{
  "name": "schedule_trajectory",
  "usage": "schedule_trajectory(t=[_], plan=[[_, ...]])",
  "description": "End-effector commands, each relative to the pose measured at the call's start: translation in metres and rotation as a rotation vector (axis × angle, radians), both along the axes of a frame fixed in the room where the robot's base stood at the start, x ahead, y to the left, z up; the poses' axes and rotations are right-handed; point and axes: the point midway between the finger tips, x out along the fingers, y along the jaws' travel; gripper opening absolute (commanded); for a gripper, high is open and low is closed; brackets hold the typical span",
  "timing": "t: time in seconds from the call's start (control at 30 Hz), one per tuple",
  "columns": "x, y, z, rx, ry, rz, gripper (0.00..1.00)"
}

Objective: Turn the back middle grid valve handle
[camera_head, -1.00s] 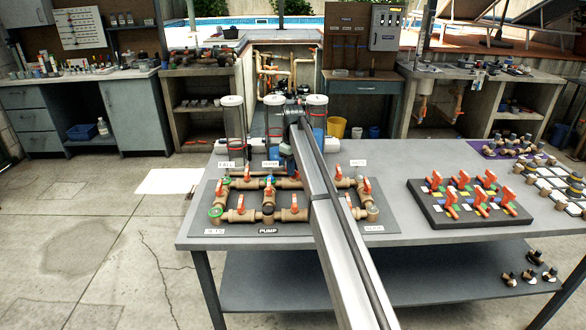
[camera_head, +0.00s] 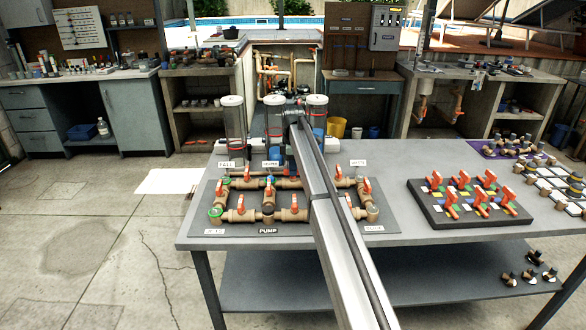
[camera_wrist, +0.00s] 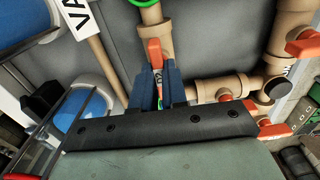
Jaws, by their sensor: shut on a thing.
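The pipe grid stands on a dark base plate (camera_head: 218,232) on the table, with several orange valve handles on tan pipes. In the wrist view, my gripper (camera_wrist: 158,72) has its two blue fingers closed around an orange valve handle (camera_wrist: 154,50) on a tan pipe (camera_wrist: 165,38). The handle's top shows between and beyond the fingers; its lower part is largely hidden by them. In the head view, my forearm crosses the grid's middle, so the held handle cannot be made out clearly there.
Other orange handles stand close by, including one at the right of the wrist view (camera_wrist: 303,45). Upright clear cylinders (camera_head: 234,130) stand behind the grid. A black board with orange-handled valves (camera_head: 430,210) lies to the right on the table.

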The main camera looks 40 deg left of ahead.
Motion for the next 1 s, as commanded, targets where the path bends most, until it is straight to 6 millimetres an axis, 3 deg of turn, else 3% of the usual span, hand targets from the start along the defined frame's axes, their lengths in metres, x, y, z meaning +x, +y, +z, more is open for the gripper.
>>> schedule_trajectory(t=[0.57,0.6,0.8,0.87,1.0], plan=[[0.0002,0.0002,0.0005,0.001,-0.001,0.033,0.0],[0.0003,0.0003,0.0005,0.001,-0.001,0.033,0.15],[0.0002,0.0002,0.0003,0.001,-0.001,0.032,0.34],[0.0001,0.0001,0.0002,0.001,-0.001,0.031,0.38],[0.0001,0.0001,0.0001,0.0,0.0,0.031,0.38]])
